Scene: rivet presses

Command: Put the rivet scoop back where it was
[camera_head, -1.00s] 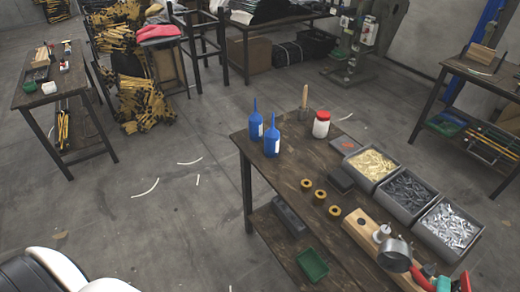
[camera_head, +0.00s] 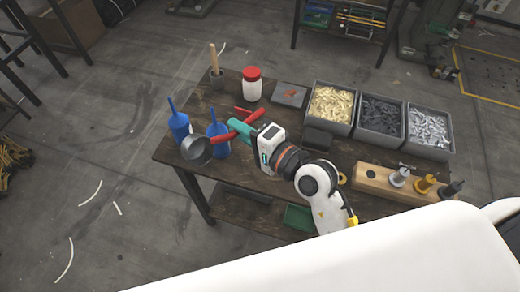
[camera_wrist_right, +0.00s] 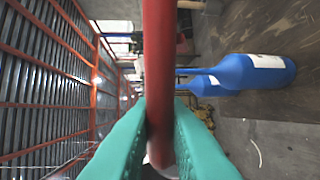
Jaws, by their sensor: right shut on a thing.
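The rivet scoop has a grey metal cup (camera_head: 195,150) and a red handle (camera_head: 224,137). My right gripper (camera_head: 240,128), with teal fingers, is shut on the handle, above the left part of the workbench. The right wrist view shows the red handle (camera_wrist_right: 158,60) running between the teal fingers (camera_wrist_right: 160,135). The cup hangs out left of the fingers, in front of the blue bottles in the head view; I cannot tell whether it touches them. The wooden block (camera_head: 403,187) on the bench has one empty hole and several metal tools standing in it. My left gripper is not in view.
Two blue bottles (camera_head: 178,124) (camera_head: 218,145) stand near the bench's left end. Bins of brass (camera_head: 331,106), dark (camera_head: 381,118) and silver rivets (camera_head: 429,130) line the back right.

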